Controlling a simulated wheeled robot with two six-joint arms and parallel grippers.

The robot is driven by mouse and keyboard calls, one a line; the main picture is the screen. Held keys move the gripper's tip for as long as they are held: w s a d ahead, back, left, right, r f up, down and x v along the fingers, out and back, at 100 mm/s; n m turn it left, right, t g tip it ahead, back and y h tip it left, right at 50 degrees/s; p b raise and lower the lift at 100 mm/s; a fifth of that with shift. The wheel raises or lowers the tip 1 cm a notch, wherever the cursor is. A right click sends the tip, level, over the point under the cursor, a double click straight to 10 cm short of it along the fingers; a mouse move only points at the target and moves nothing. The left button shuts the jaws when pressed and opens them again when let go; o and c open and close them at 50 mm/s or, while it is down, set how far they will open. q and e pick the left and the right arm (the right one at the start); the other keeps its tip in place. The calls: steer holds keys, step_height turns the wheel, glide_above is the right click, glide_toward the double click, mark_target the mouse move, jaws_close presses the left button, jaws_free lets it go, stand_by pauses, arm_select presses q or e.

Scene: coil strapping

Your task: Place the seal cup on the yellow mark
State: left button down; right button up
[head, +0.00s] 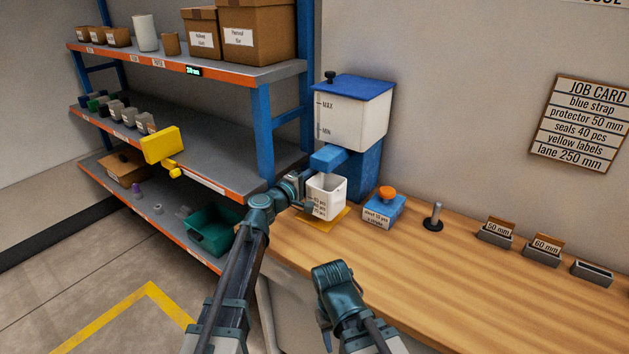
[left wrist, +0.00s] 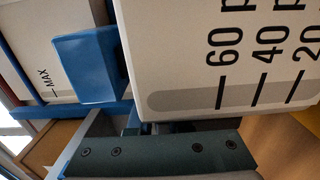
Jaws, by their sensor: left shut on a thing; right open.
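The seal cup (head: 326,197) is a white open-topped cup with graduation marks, upright under the blue spout of the dispenser. The yellow mark (head: 342,214) shows on the bench beneath and around the cup; I cannot tell whether the cup touches it. My left gripper (head: 306,191) is shut on the cup at its left side. In the left wrist view the cup's marked wall (left wrist: 190,55) fills the upper right, close to the gripper (left wrist: 165,130). My right gripper (head: 328,335) is open and empty, low in front of the bench edge; its fingers are mostly hidden.
The dispenser (head: 350,112) with a blue lid stands behind the cup. A blue box with an orange knob (head: 386,206), a black-based post (head: 434,218) and card holders (head: 495,233) stand to the right. A shelf rack (head: 262,130) is at left. The front bench top is clear.

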arm_select(q)
steer(key=shift+w+a+f, duration=0.1)
steer(key=shift+w+a, duration=0.05)
steer(key=shift+w, duration=0.9)
steer(key=shift+w, duration=0.1)
steer(key=f+b, duration=0.1)
steer(key=b, duration=0.1)
steer(key=w+f+b, duration=0.1)
steer(key=f, duration=0.1)
steer(key=shift+f+b, duration=0.3)
steer(key=shift+b, duration=0.05)
steer(key=shift+f, duration=0.1)
steer(key=shift+f, duration=0.15)
steer(key=c, duration=0.8)
jaws_free()
steer(key=shift+c, duration=0.2)
steer(key=shift+r, duration=0.2)
